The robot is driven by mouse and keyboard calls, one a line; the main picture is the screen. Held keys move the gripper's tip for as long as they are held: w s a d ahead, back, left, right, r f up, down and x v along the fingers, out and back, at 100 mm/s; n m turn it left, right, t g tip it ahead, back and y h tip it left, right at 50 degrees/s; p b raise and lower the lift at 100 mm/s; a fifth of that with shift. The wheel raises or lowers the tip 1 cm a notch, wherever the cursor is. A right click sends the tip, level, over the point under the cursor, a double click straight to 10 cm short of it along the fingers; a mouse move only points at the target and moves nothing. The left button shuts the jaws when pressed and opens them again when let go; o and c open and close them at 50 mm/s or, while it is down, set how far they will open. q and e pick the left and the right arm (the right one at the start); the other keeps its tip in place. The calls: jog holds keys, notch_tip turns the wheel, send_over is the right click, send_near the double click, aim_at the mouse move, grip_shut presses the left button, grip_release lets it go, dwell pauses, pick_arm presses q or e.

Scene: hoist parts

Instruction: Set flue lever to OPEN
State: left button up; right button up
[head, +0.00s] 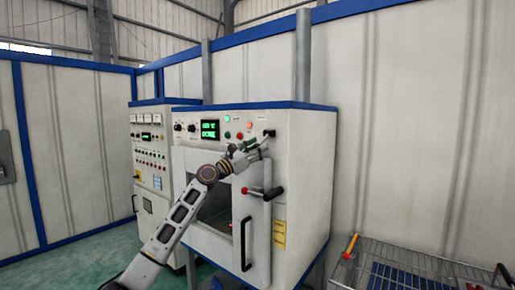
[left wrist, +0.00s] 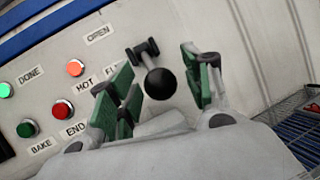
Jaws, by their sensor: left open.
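The flue lever (left wrist: 150,62) is a short dark lever with a black ball knob on the oven's upper front panel, and it also shows small at the panel's right end in the head view (head: 269,133). An OPEN label (left wrist: 98,33) is up and left of it in the left wrist view; another label beside it is partly hidden by a finger. My left gripper (left wrist: 160,78) is open, its green-padded fingers either side of the black knob. I cannot tell whether they touch it. In the head view the left gripper (head: 252,152) is at the panel just below the lever. My right gripper is not in view.
The white oven (head: 305,190) has a handle with a red knob (head: 254,191) and a vertical black door handle (head: 246,245) below my gripper. Lit buttons (left wrist: 75,68) sit left of the lever. A wire cart (head: 410,268) stands at the right.

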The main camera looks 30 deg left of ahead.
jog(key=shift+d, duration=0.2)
pick_arm(q)
grip_shut()
dwell(0.5)
jog(key=shift+r, duration=0.15)
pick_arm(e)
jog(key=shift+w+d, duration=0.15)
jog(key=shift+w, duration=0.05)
pick_arm(q)
jog(key=shift+s+a+r, duration=0.1)
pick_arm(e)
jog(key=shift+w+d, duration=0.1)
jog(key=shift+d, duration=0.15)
